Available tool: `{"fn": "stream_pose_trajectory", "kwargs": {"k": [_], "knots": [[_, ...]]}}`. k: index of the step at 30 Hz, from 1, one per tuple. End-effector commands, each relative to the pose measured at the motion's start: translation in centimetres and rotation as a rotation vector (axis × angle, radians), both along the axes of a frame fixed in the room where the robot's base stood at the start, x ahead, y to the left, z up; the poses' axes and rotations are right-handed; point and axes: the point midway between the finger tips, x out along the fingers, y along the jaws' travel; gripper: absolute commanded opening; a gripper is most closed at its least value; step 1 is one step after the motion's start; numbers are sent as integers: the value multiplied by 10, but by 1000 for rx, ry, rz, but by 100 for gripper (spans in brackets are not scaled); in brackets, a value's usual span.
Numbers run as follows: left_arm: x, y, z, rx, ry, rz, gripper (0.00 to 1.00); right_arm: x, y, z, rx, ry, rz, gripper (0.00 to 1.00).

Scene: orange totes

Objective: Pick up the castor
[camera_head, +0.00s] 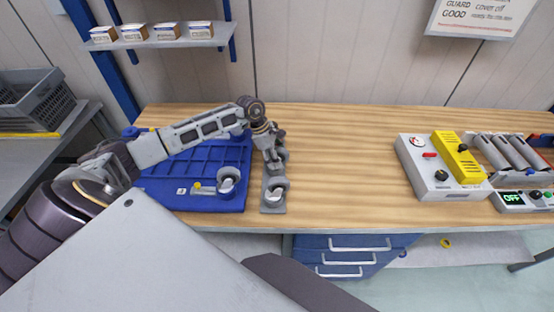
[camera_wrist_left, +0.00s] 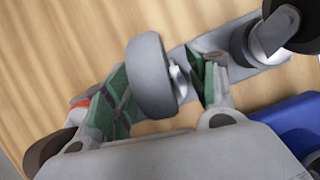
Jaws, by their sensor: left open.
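A grey castor (camera_wrist_left: 150,76) stands between the green-padded fingers of my left gripper (camera_wrist_left: 160,88) in the left wrist view. The jaws are open, with one pad on each side of the wheel; I cannot tell whether either touches it. In the head view my left gripper (camera_head: 271,158) points down over a narrow grey plate (camera_head: 273,208). Another castor (camera_head: 275,188) sits at the plate's near end. It seems to show at the upper right of the wrist view (camera_wrist_left: 270,36). My right gripper is not in view.
A blue tray (camera_head: 190,160) lies just left of the plate, with another castor (camera_head: 228,180) at its near right corner. A grey control box (camera_head: 430,175) with a yellow cover stands at the right. The bench (camera_head: 340,150) between is clear.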

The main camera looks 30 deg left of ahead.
Motion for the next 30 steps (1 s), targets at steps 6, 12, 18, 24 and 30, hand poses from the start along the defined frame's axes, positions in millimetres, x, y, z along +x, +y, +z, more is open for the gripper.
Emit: {"fn": "stream_pose_trajectory", "kwargs": {"k": [6, 12, 18, 24, 30], "knots": [[0, 0, 0, 0, 0, 0, 35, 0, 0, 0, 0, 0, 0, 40], [0, 0, 0, 0, 0, 0, 10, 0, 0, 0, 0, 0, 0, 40], [1, 0, 1, 0, -2, 0, 0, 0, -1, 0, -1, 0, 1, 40], [1, 0, 2, 0, -2, 0, 0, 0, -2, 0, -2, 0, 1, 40], [2, 0, 12, -1, -6, -1, 0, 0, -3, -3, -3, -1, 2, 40]]}}
